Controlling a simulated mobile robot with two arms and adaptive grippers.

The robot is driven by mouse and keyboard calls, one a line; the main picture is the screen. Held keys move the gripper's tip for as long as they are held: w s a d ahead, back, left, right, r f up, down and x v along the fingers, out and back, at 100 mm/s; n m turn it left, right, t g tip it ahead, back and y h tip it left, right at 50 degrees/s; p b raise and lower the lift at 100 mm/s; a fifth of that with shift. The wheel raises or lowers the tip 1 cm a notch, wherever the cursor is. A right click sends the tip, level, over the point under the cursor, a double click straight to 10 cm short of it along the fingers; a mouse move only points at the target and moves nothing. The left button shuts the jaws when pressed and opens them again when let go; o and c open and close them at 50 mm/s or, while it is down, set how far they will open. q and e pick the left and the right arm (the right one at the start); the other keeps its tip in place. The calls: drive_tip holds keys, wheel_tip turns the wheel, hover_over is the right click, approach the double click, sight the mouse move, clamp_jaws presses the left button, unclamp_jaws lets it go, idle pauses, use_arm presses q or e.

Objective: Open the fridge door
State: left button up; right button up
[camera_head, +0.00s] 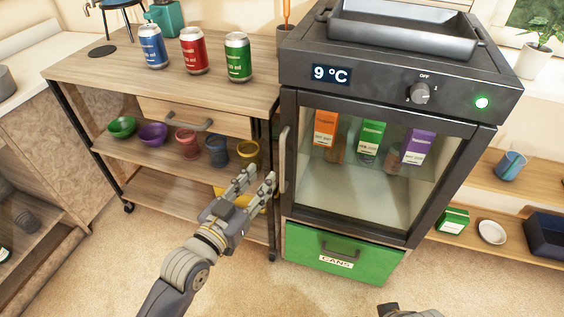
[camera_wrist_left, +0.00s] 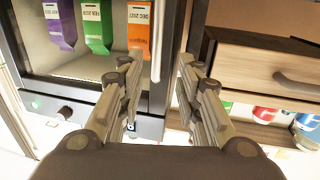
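The fridge (camera_head: 400,85) stands right of centre in the head view, with its glass door (camera_head: 350,195) shut. A vertical light handle (camera_head: 284,160) runs along the door's left edge. My left gripper (camera_head: 259,174) is open and empty, just left of the handle in the head view. In the left wrist view, which looks upside down, the handle (camera_wrist_left: 157,40) lies between the open fingers of the left gripper (camera_wrist_left: 157,68), seemingly beyond the tips. Contact is not visible. Only a small grey part of my right arm (camera_head: 405,311) shows at the bottom edge.
A wooden cart (camera_head: 100,72) with cans on top and bowls and cups on its shelf stands close left of the fridge. A green drawer (camera_head: 310,257) sits below the door. Cartons are inside behind the glass. The floor in front is clear.

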sight(280, 154)
use_arm(q)
drive_tip(key=x, duration=0.3)
drive_tip(key=b+x, duration=0.1)
drive_tip(key=x, duration=0.3)
drive_tip(key=r+b+x, duration=0.1)
drive_tip(key=x, duration=0.2)
drive_tip(key=shift+w+d, duration=0.25)
drive_tip(key=shift+d, duration=0.15)
use_arm(e)
drive_tip(key=shift+s+d+r, duration=0.1)
drive_tip(key=shift+s+r, duration=0.2)
drive_tip(key=shift+s, duration=0.05)
use_arm(q)
drive_tip(key=shift+c, duration=0.2)
clamp_jaws()
